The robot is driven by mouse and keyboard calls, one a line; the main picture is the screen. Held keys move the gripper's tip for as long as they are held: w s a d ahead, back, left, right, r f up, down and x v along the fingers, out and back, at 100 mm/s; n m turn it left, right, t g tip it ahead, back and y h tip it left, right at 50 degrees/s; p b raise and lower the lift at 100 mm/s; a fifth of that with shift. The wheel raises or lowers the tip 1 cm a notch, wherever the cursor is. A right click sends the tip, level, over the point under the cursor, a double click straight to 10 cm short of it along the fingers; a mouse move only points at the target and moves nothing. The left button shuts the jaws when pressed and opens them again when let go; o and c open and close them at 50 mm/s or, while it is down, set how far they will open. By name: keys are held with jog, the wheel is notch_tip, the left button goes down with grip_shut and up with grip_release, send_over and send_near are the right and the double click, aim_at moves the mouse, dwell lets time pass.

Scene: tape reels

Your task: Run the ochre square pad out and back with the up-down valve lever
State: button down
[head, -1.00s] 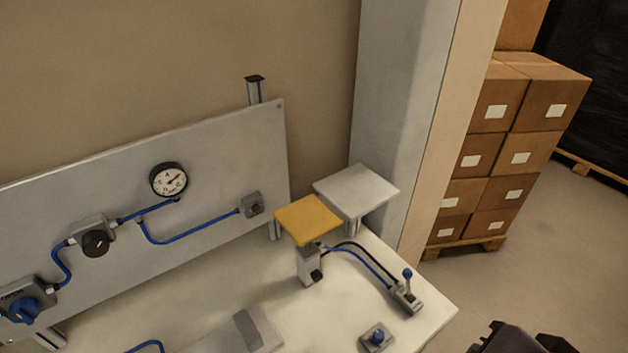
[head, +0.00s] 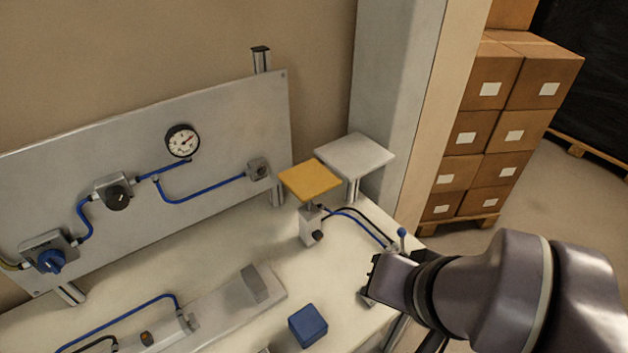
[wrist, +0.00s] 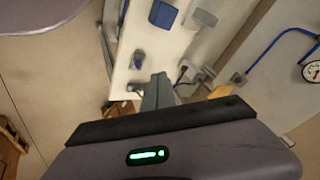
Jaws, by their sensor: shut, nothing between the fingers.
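The ochre square pad (head: 310,180) sits level on top of a short grey cylinder post (head: 311,226) on the bench, beside a light grey square plate (head: 356,156). The valve lever (head: 402,234) shows its blue ball knob upright just behind my gripper in the head view; its valve body is mostly hidden by the gripper. Hoses run from the post towards it. My gripper's fingers (wrist: 157,90) are together and empty in the wrist view, pointing down over the bench. Whether they touch the lever cannot be told.
A blue block (head: 308,325) stands at the bench front, left of my arm. A grey panel (head: 230,115) with a gauge (head: 182,141) and a blue knob (head: 51,261) rises behind. Stacked cartons (head: 490,130) stand on the floor at right.

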jog(key=g+h+p, duration=0.2)
jog(key=h+p, duration=0.1)
jog(key=p, duration=0.3)
send_over(402, 241)
jog(key=s+a, duration=0.2)
jog(key=a, duration=0.1)
jog(key=w+d+f+p, duration=0.1)
jog(key=w+d+f, duration=0.2)
jog(key=w+f, duration=0.1)
jog(key=shift+w+d+f, duration=0.15)
jog(key=shift+w+d, duration=0.2)
jog(key=shift+w, duration=0.3)
notch_tip(402, 241, down, 10)
jog(key=b, duration=0.4)
jog(key=shift+s+a+r, duration=0.15)
jog(key=shift+s+r, duration=0.1)
